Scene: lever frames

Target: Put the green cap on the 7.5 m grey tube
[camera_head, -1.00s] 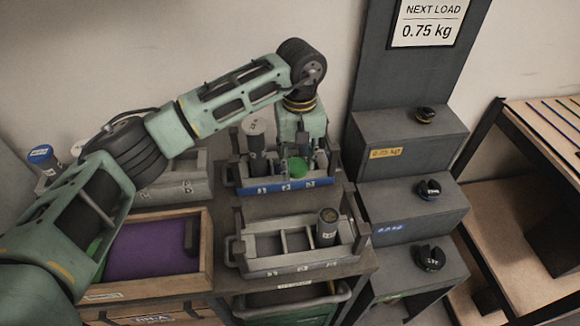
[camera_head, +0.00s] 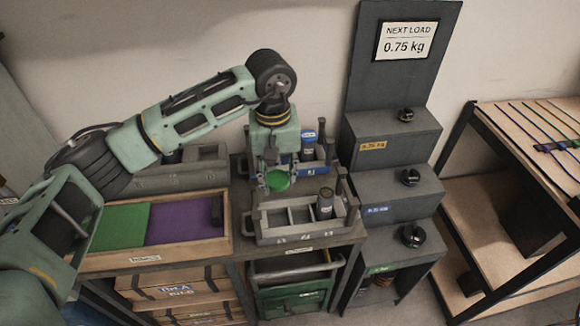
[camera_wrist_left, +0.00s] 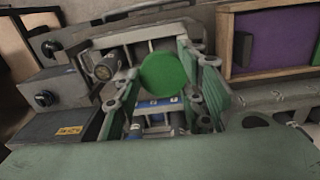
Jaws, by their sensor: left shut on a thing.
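My left gripper (camera_head: 278,176) is shut on the green cap (camera_head: 280,181), a flat round disc. It holds the cap above the gap between the rear blue-labelled rack (camera_head: 328,169) and the front grey rack (camera_head: 262,228). In the left wrist view the cap (camera_wrist_left: 163,75) is between the two fingers. A dark grey tube (camera_head: 325,204) stands upright at the right of the front rack, apart from the cap; it also shows in the left wrist view (camera_wrist_left: 104,67). A blue-topped tube (camera_head: 308,141) stands in the rear rack. The tubes' length markings are unreadable. My right gripper is out of view.
A wooden tray (camera_head: 221,242) with green and purple panels is at the left. A dark stepped stand (camera_head: 395,187) with black knobs rises at the right. Its sign (camera_head: 405,41) reads "NEXT LOAD 0.75 kg". The front rack has empty compartments.

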